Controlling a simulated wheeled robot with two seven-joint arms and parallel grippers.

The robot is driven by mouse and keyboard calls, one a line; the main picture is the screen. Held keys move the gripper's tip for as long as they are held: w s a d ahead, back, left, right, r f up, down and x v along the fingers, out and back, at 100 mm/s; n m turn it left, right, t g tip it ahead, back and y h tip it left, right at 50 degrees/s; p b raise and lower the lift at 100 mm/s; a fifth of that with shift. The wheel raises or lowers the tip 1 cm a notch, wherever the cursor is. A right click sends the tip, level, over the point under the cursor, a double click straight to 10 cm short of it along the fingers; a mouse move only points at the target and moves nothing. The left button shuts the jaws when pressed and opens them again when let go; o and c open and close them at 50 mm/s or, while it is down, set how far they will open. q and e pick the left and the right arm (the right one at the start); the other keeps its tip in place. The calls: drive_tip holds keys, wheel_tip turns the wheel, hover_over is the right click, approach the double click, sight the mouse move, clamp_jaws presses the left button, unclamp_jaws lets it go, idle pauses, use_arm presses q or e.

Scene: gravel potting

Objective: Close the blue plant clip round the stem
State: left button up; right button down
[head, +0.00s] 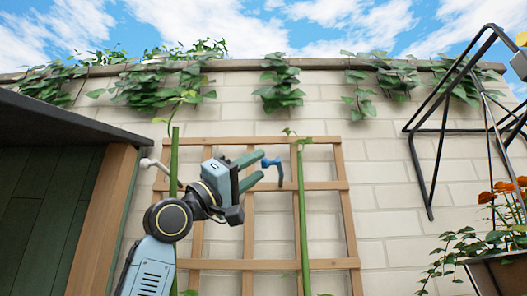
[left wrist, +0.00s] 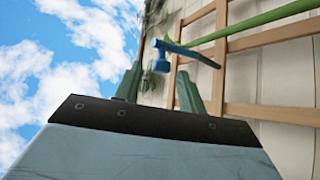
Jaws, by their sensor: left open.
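The blue plant clip (head: 278,170) sits in front of the trellis, just left of the right green stem (head: 303,220). Its hooked arm hangs down and looks open; whether it touches the stem I cannot tell. My left gripper (head: 262,164) is open, its two green fingers pointing right, at the clip's left end. In the left wrist view the blue clip (left wrist: 190,52) shows beyond the fingertips of the left gripper (left wrist: 160,70), its knob end lying between them in the picture. The green stem (left wrist: 260,20) runs behind the clip. My right gripper is not in view.
A wooden trellis (head: 248,265) stands against the pale brick wall (head: 390,215). A white clip (head: 150,163) is by the left green stem (head: 174,150). A dark-roofed wooden shed (head: 120,190) stands left. A black metal frame (head: 420,165) and orange-flowered planter (head: 500,262) are right.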

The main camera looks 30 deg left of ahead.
sight(263, 163)
use_arm(q)
drive_tip(key=shift+p+x, duration=0.55)
drive_tip(key=shift+x, duration=1.1)
drive_tip(key=shift+f, duration=0.1)
clamp_jaws()
